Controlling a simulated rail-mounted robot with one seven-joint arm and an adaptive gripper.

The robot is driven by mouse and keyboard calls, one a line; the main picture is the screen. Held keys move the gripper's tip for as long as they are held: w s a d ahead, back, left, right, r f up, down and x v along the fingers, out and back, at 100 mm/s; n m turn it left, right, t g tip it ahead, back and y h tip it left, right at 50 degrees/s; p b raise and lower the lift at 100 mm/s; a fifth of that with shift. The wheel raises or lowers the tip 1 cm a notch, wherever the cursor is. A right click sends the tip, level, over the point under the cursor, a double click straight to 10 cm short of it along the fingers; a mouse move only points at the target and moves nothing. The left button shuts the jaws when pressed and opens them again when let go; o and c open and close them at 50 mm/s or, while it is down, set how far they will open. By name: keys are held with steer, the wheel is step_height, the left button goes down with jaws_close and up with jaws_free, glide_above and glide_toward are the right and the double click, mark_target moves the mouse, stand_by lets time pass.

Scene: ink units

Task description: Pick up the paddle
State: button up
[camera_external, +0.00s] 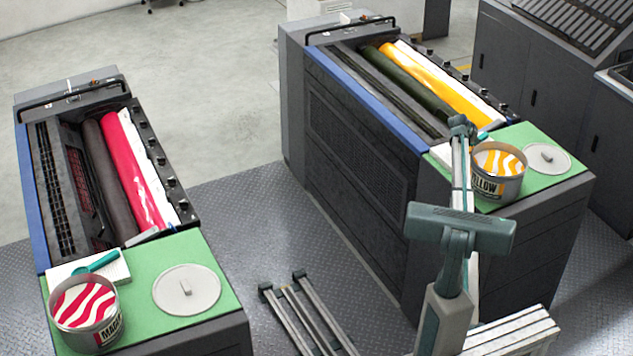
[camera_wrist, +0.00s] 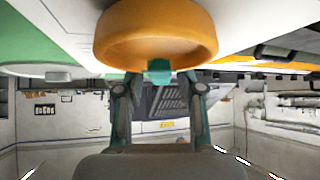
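In the external view a teal paddle handle (camera_external: 483,136) shows beside the yellow ink can (camera_external: 497,172); the rest of the paddle is hidden by my arm and the can. My gripper (camera_external: 461,124) is just left of the handle, above the near end of the right machine. In the wrist view, which looks upside down, my gripper (camera_wrist: 159,80) is open, its two fingers apart. A small teal piece (camera_wrist: 158,68), probably the paddle handle, shows between the fingertips. I cannot tell whether they touch it. An orange round thing (camera_wrist: 155,35) fills the view's top middle; it may be the can.
The yellow can stands on a green mat (camera_external: 558,184) with a round lid (camera_external: 547,158) to its right. The left machine has a magenta can (camera_external: 88,312), another teal paddle (camera_external: 95,264) on a white pad, and a lid (camera_external: 187,290). Rollers lie behind both mats.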

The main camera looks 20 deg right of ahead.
jaws_close()
steer(key=shift+r, duration=0.15)
step_height(320, 180, up, 10)
steer(key=b, duration=0.2)
stand_by(0.3)
